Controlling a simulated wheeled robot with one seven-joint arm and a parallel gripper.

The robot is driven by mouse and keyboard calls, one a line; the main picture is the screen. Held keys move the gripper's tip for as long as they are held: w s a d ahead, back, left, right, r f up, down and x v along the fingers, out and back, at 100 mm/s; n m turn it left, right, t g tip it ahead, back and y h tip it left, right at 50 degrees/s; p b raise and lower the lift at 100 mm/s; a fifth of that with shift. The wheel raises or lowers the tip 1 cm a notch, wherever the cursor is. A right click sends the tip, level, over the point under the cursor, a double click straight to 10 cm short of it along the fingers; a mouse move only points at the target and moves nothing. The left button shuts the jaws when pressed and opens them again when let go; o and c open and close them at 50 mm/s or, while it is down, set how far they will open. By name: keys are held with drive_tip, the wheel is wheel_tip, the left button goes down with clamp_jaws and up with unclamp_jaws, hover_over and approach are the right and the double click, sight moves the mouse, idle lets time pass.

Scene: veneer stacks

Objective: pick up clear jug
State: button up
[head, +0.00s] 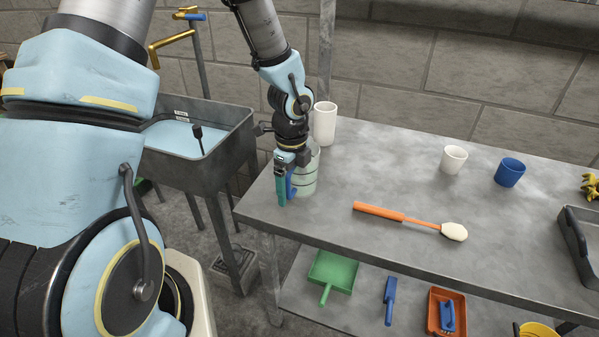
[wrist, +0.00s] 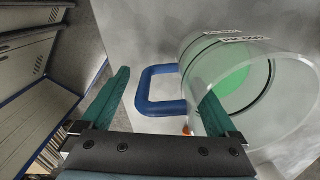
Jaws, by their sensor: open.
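The clear jug (head: 306,172) stands at the left end of the grey metal table, partly hidden behind my gripper (head: 288,188) in the head view. In the wrist view the jug (wrist: 288,90) is see-through with dark rings, a label and a green patch showing through it. Its blue handle (wrist: 158,90) sticks out to the left. My gripper (wrist: 160,108) is open, with one teal finger on each side of the handle. The right finger lies between the handle and the jug's wall or overlaps it; I cannot tell whether it touches.
A tall white cup (head: 325,123) stands behind the jug. A sink (head: 195,135) is left of the table. The table's left edge is close to the jug.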

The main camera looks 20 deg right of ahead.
drive_tip(key=shift+f, duration=0.8)
drive_tip(key=shift+c, duration=0.2)
clamp_jaws()
